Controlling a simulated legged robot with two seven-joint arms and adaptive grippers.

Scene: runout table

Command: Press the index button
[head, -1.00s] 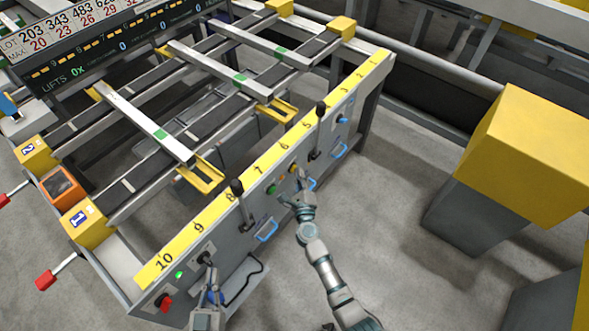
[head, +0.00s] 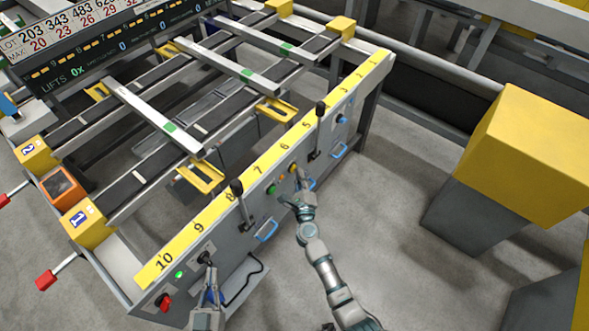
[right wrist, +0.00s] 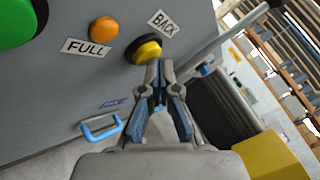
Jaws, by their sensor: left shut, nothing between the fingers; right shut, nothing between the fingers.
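No label reading "index" is legible. The table's front panel carries a green button (head: 271,188), also large at the upper left of the right wrist view (right wrist: 14,22). Beside it are a small orange button or lamp (right wrist: 104,28) by the label FULL and a yellow button (right wrist: 148,51) in a black collar by the label BACK. My right gripper (right wrist: 160,70) is shut and empty, its tips just at the yellow button's lower edge; I cannot tell whether they touch. My left gripper (head: 211,273) is shut and empty, just below a black joystick (head: 205,258).
Black-knobbed levers (head: 237,187) and blue handles (head: 267,230) stick out from the panel. A red knob (head: 165,302) and lit green lamp (head: 179,275) sit at its near end. A yellow-topped post (head: 525,150) stands right; the floor between is clear.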

